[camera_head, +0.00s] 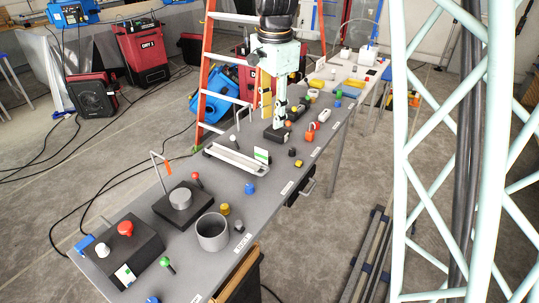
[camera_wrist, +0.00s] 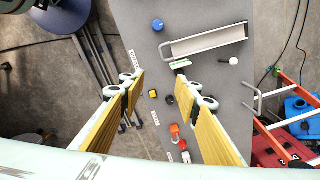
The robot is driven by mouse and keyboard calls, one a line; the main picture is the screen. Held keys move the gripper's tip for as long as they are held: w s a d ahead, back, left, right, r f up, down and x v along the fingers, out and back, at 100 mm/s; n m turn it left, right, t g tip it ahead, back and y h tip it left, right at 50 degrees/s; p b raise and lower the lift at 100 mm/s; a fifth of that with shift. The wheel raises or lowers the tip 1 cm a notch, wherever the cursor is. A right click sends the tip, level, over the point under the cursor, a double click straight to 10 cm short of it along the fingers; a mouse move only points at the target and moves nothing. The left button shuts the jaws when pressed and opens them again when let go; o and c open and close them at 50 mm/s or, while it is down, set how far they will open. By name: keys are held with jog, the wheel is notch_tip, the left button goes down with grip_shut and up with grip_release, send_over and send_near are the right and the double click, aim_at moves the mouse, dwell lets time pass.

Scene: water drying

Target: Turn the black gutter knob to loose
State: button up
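The gutter (camera_head: 237,162) is a long pale metal channel lying on the grey table; it also shows at the top of the wrist view (camera_wrist: 208,43). A small black knob (camera_head: 291,152) stands on the table to the right of the gutter in the head view. In the wrist view the black knob (camera_wrist: 169,99) shows between my fingers, beside a yellow knob (camera_wrist: 153,94). My gripper (camera_head: 281,122) points down over the table, beyond the knob in the head view. In the wrist view its yellow-padded fingers (camera_wrist: 157,80) are wide apart with nothing held.
A green-and-white card (camera_head: 261,155) stands by the gutter. A blue knob (camera_head: 249,188) and a red-orange block (camera_head: 309,136) are on the table nearby. A grey cup (camera_head: 212,233) stands at the near end. An orange ladder (camera_head: 209,75) stands behind the table.

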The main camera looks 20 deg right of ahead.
jog(key=w+d+f+m+p, duration=0.1)
jog(key=w+f+m, duration=0.3)
jog(key=w+f, duration=0.6)
jog(key=shift+w+d+f+g+p, duration=0.15)
jog(key=shift+w+f+g+p, duration=0.2)
jog(key=shift+f, duration=0.35)
jog(key=shift+s+f, duration=0.1)
jog(key=shift+s, duration=0.05)
jog(key=shift+f+b, duration=1.05)
jog(key=shift+f, duration=5.75)
jog(key=shift+c, duration=0.7)
jog(key=c, duration=0.7)
